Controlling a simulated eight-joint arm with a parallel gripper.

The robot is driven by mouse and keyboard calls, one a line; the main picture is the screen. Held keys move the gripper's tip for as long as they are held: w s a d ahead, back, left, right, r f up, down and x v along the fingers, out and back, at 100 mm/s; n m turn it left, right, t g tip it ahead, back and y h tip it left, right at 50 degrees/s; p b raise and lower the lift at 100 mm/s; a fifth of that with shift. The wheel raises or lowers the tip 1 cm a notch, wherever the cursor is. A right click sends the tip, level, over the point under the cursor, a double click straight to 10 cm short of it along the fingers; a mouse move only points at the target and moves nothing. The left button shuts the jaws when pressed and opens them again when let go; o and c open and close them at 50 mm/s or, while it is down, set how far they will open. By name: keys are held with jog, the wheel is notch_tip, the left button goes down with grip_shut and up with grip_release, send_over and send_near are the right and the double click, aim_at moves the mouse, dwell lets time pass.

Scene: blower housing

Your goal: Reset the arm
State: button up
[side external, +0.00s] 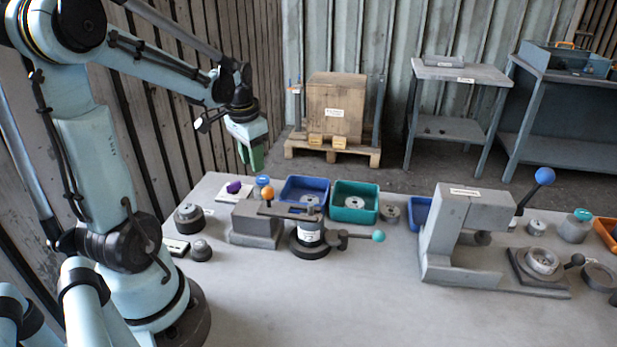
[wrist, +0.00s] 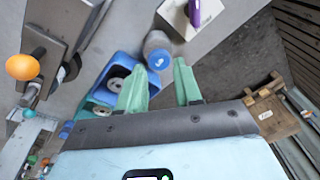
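My arm is raised at the left of the side external view. My gripper (side external: 252,158) hangs above and behind the back left edge of the table (side external: 330,285), clear of everything on it. In the wrist view my gripper (wrist: 160,68) has its two green fingers apart with nothing held between them. A grey cylinder with a blue top (wrist: 158,52) shows beyond the fingertips, at a distance.
A blue bin (side external: 292,188) and a teal bin (side external: 343,212) stand near the table's back edge. A clamp fixture (side external: 255,228) with orange and teal knobs and a grey press (side external: 458,235) with a blue-ball lever rise higher. The front table is clear.

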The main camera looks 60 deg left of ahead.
jog(key=d+r+t, duration=0.1)
jog(key=d+t, duration=0.2)
jog(key=d, duration=0.8)
jog(key=d+r+m+t+h, duration=0.1)
jog(key=d+r+t, duration=0.1)
jog(key=d, duration=0.9)
jog(key=shift+w+r+m+t, duration=0.3)
jog(key=shift+w+t, duration=0.05)
jog(key=shift+t, duration=0.15)
jog(key=shift+d, duration=0.1)
